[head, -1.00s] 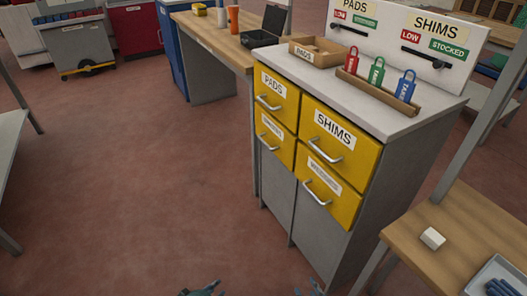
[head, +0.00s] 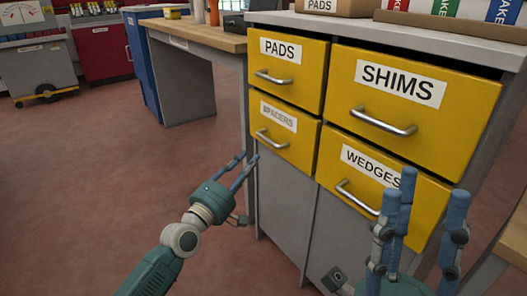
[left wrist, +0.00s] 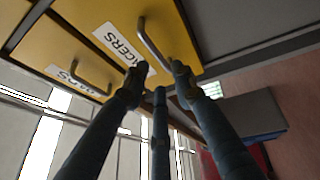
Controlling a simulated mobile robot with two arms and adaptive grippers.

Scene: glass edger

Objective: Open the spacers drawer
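The spacers drawer (head: 273,136) is the lower left yellow drawer of a grey cabinet and looks shut. Its label is faded in the head view; its metal handle (head: 271,139) is bare. In the left wrist view the handle (left wrist: 153,45) lies just beyond my fingertips. My left gripper (head: 248,158) is open and empty, just left of and below this handle. In the left wrist view its fingers (left wrist: 158,75) are spread, and I cannot tell if one touches the drawer. My right gripper (head: 428,185) is open and empty, in front of the wedges drawer.
The pads drawer (head: 284,72) is above, the shims drawer (head: 408,104) upper right, and the wedges drawer (head: 365,182) lower right; all look shut. A wooden workbench (head: 190,36) stands behind on the left. The floor (head: 90,190) to the left is clear.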

